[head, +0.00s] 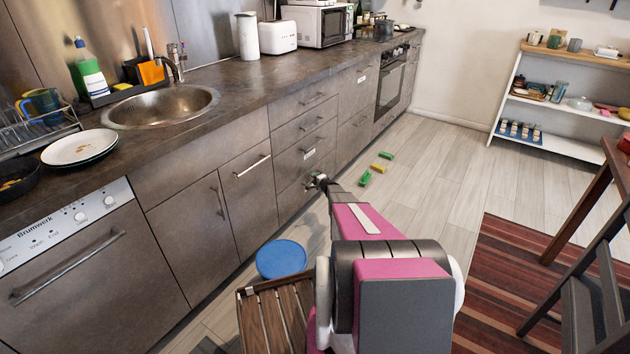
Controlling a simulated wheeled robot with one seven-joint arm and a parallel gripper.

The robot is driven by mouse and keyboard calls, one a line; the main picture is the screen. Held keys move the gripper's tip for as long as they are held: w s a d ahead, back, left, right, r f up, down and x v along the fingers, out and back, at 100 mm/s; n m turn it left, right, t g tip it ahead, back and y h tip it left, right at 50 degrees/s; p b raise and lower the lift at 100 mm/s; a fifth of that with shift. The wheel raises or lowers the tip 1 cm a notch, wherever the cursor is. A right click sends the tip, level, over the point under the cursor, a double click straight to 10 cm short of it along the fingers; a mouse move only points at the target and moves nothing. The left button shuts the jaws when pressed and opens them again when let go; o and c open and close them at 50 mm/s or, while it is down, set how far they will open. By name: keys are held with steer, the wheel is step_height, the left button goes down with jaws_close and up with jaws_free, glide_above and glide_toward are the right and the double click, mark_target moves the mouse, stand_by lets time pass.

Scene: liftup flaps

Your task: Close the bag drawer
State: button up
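A stack of drawers (304,127) with horizontal bar handles is set in the grey-brown base cabinets at the middle of the head view. One drawer front carries a small white label (309,154). I cannot tell which one is the bag drawer. No drawer in the stack shows a clear gap. My gripper (317,182) is low at the lowest drawer front of the stack, near its handle. It is small and partly hidden by my pink arm, so contact and finger opening cannot be told.
A tall front with a bright handle (252,166) is left of the stack. A blue round lid or stool top (281,259) and a slatted wooden piece (275,318) are near my arm. Green and yellow blocks (378,168) lie on the floor.

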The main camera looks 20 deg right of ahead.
steer(key=shift+s, duration=0.15)
steer(key=v, duration=1)
steer(key=shift+s, duration=0.25)
steer(key=s+a+r+n+g+y, duration=0.1)
steer(key=s+a+r+n+g, duration=0.2)
steer(key=s+a+r, duration=0.4)
steer(key=s+a+r+n+g+y, duration=0.2)
steer(key=s+a+r+n+g, duration=0.15)
steer(key=s+a, duration=0.45)
steer(key=s+a+r+n+g+y, duration=0.1)
steer(key=s+a+r+n+g, duration=0.25)
steer(key=a+r, duration=0.45)
steer(key=s+a+r+n+g+h, duration=0.1)
steer(key=s+a+r+h, duration=0.1)
steer(key=s, duration=0.7)
steer(key=s+a+r+n+g+h, duration=0.1)
steer(key=s+a+r+g+h, duration=0.1)
steer(key=s, duration=0.7)
steer(key=s+a+r+n+g+h, duration=0.2)
steer(key=s+r+h, duration=0.2)
steer(key=s, duration=0.6)
steer(key=shift+r, duration=0.9)
